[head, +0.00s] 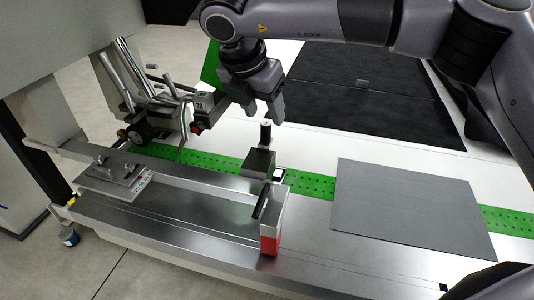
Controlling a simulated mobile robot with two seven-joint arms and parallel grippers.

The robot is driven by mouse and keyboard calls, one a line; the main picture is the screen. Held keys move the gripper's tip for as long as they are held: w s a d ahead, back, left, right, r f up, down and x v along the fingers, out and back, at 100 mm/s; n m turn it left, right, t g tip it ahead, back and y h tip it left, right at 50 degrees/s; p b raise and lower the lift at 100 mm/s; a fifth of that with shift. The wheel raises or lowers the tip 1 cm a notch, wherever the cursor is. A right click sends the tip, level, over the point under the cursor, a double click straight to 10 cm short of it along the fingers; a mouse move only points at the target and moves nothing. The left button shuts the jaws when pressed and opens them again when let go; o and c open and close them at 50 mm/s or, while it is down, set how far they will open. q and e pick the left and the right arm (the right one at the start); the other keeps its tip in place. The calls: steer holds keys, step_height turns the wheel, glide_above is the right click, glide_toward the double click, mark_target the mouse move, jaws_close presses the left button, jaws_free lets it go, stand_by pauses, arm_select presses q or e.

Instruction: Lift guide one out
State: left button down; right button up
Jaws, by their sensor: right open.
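A dark block with an upright black post (266,136) stands on the perforated green strip (215,163); it looks like the guide, though no label on it is readable. My right gripper (264,111) comes down from above. Its two grey fingers are apart and empty, with the tips just above the top of the post and no clear contact. My left gripper is not in view.
A grey and red end block (271,232) with a dark handle stands in front of the guide on the metal bench (180,215). A flat grey plate (410,205) lies to the right.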

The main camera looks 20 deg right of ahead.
mark_target(266, 124)
steer(key=x, duration=0.4)
steer(key=shift+s+a+f, duration=0.15)
steer(key=shift+a, duration=0.2)
steer(key=shift+w+d+f, duration=0.2)
steer(key=shift+f, duration=0.3)
jaws_close()
steer(key=shift+r, duration=0.1)
